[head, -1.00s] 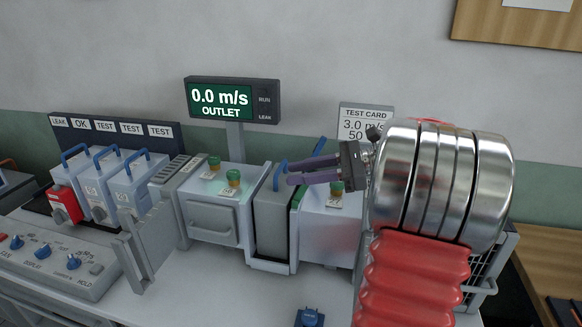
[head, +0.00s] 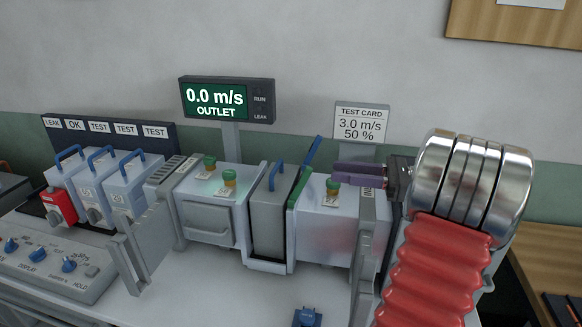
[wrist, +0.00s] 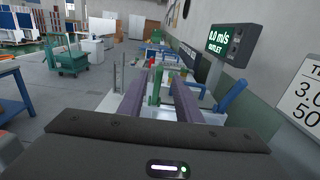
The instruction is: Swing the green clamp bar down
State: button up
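The green clamp bar (head: 298,189) lies along the top left edge of the right-hand grey box (head: 325,215). A blue lever (head: 312,152) rises at a slant from its back end; it also shows in the wrist view (wrist: 233,91). My gripper (head: 336,175), with purple fingers, is above that box, to the right of the bar and apart from it. In the wrist view my gripper (wrist: 158,100) has its fingers apart, with nothing held. An upright green piece (wrist: 155,82) shows between them farther off; I cannot tell whether it is the bar or a knob.
A grey damper box with a blue handle (head: 269,215) stands in the gap between the two duct boxes. A green-capped fitting (head: 333,188) is just under my fingers. The outlet display (head: 227,100) and test card (head: 361,122) stand behind. Free bench (head: 210,285) lies in front.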

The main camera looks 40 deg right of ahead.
send_over(300, 186)
jog(key=w, duration=0.2)
jog(key=shift+a, duration=0.35)
jog(key=shift+c, duration=0.4)
grip_shut()
jog(key=shift+a, duration=0.2)
jog(key=shift+d, duration=0.15)
